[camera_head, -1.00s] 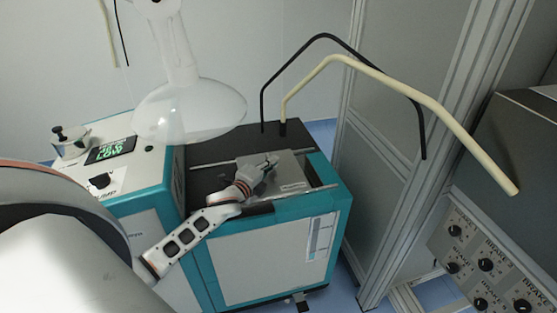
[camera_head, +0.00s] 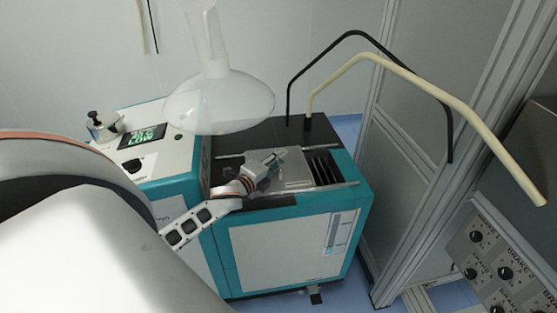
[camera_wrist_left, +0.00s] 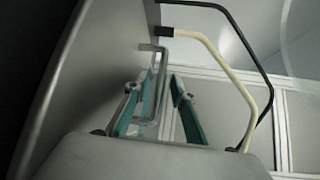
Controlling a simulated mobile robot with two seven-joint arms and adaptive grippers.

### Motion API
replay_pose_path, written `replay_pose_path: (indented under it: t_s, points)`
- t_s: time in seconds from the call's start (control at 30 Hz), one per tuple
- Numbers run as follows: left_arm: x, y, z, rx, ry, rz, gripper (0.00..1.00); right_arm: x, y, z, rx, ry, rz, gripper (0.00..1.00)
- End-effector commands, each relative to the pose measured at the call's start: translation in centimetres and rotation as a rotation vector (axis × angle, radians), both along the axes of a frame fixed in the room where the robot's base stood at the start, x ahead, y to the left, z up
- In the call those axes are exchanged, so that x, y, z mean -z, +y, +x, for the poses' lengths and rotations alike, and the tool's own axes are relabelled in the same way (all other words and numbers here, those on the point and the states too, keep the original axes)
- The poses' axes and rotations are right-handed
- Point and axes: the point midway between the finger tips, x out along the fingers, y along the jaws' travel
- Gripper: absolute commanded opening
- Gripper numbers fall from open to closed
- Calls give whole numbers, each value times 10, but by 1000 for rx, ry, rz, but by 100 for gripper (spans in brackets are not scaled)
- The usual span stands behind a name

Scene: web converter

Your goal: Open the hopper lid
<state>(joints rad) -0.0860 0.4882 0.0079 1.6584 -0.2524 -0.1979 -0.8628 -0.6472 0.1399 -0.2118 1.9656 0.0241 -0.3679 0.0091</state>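The hopper lid (camera_head: 294,178) is a flat grey metal plate on the dark top of the teal and white machine (camera_head: 290,250). It lies flat and covers part of the hopper; dark slots (camera_head: 324,166) show open to its right. My left gripper (camera_head: 270,160) is at the lid's handle, low over the plate. In the left wrist view, the two teal-sided fingers (camera_wrist_left: 158,88) are apart, and the bent grey handle (camera_wrist_left: 163,62) stands between them, close to the left finger. Contact with the handle is unclear. My right gripper is not in view.
A clear funnel-shaped hood (camera_head: 220,100) hangs above the machine's left part. Black (camera_head: 372,38) and cream (camera_head: 440,95) bent bars rise behind it and reach right. A grey framed cabinet (camera_head: 420,120) and brake panel (camera_head: 490,265) stand at the right.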

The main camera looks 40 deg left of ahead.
Motion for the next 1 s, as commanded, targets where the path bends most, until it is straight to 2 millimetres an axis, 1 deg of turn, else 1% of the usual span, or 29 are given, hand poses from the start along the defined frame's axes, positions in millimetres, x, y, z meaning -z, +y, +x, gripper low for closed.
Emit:
replay_pose_path:
  t_s: [0.07,0.17,0.27,0.5,0.63,0.8,1.0]
  points:
    - [0,0,-1,0,0,0,25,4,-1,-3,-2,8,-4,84]
    - [0,-1,-6,1,2,0,25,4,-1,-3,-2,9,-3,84]
    - [-1,-2,-17,1,2,0,25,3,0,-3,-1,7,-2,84]
    - [-6,-5,-52,0,2,1,25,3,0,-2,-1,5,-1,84]
    - [-9,-6,-66,0,1,1,25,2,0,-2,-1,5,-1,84]
    - [-10,-7,-74,0,0,0,25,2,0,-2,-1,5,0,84]
    - [-10,-7,-74,0,0,0,25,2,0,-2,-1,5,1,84]
